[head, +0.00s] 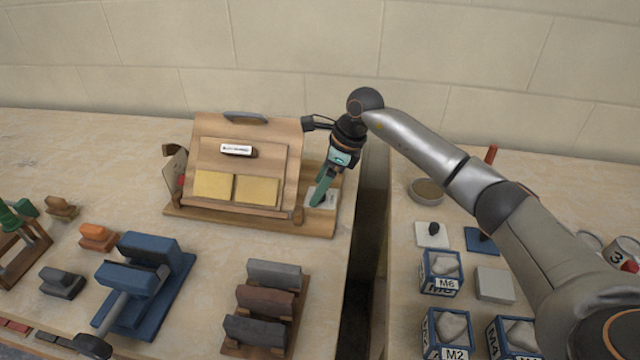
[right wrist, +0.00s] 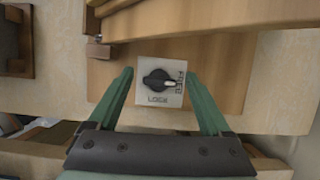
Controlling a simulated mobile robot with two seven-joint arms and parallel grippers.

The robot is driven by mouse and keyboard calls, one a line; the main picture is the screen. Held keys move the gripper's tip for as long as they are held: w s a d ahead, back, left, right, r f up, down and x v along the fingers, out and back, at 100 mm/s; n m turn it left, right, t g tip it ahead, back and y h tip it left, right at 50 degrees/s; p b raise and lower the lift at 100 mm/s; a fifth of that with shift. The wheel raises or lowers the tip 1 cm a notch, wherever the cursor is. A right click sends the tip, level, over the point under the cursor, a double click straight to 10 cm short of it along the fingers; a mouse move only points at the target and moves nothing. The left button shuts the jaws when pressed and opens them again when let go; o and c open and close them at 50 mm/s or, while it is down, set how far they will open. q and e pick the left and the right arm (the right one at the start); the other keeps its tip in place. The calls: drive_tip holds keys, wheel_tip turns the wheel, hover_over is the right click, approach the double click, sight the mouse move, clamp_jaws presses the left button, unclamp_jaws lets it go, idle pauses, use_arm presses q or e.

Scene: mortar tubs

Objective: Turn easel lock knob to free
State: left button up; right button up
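The wooden easel (head: 270,140) stands on its board at the back of the left table. Its lock knob (right wrist: 155,82) is black with a white pointer, on a small white plate (right wrist: 145,98) marked LOCK and FREE. The pointer faces right, toward FREE. My right gripper (right wrist: 165,95) is open, its green fingers on either side of the plate and apart from the knob. In the head view the right gripper (head: 322,193) hangs over the plate (head: 330,200), and the knob cannot be made out there. My left gripper is out of view.
Two yellow pads (head: 235,188) rest on the easel's sloping face. A blue clamp-like fixture (head: 145,285) and a wooden rack of blocks (head: 262,308) stand in front. A dark gap (head: 365,250) separates the tables. Labelled blue boxes (head: 440,272) stand on the right table.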

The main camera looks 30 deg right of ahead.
drive_tip(key=v, duration=1.2)
drive_tip(key=shift+r, duration=0.3)
